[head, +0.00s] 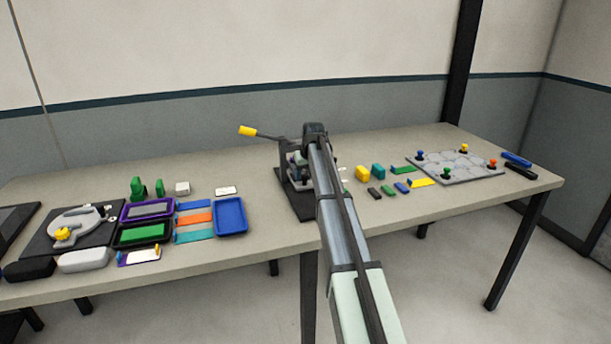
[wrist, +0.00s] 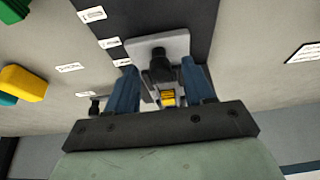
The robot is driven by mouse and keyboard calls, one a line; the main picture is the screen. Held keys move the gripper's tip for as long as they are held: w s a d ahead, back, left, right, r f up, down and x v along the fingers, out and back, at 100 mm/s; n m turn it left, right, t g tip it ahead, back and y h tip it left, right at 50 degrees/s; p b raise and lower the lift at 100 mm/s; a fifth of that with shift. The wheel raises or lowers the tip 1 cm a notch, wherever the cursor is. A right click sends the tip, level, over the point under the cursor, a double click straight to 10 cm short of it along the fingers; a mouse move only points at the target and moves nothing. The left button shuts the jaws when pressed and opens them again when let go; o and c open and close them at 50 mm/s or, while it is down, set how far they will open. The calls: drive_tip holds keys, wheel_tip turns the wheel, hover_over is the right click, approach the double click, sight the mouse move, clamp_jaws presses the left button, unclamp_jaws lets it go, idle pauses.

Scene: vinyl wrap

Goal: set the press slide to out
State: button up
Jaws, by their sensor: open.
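The press (head: 297,172) stands near the middle of the bench on a dark base, with a lever ending in a yellow grip (head: 247,131) raised to the left. My arm crosses in front of it and hides its right side; my gripper is not clear in the head view. In the wrist view my gripper (wrist: 159,67) is open, with one blue finger on each side of a black knob (wrist: 160,70) on a pale grey plate (wrist: 174,44). A small yellow part (wrist: 168,97) shows between the fingers. I cannot tell whether either finger touches the knob, nor the slide's position.
Left of the press are a blue tray (head: 245,217), purple and black trays, coloured strips and green blocks. Right of it are yellow (head: 362,173) and teal blocks, small coloured pieces and a grey board (head: 455,168) with coloured knobs. White labels (wrist: 94,14) lie around the press.

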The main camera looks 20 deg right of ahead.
drive_tip(key=shift+w+f, duration=0.1)
drive_tip(key=shift+f, duration=0.1)
drive_tip(key=shift+c, duration=0.4)
clamp_jaws()
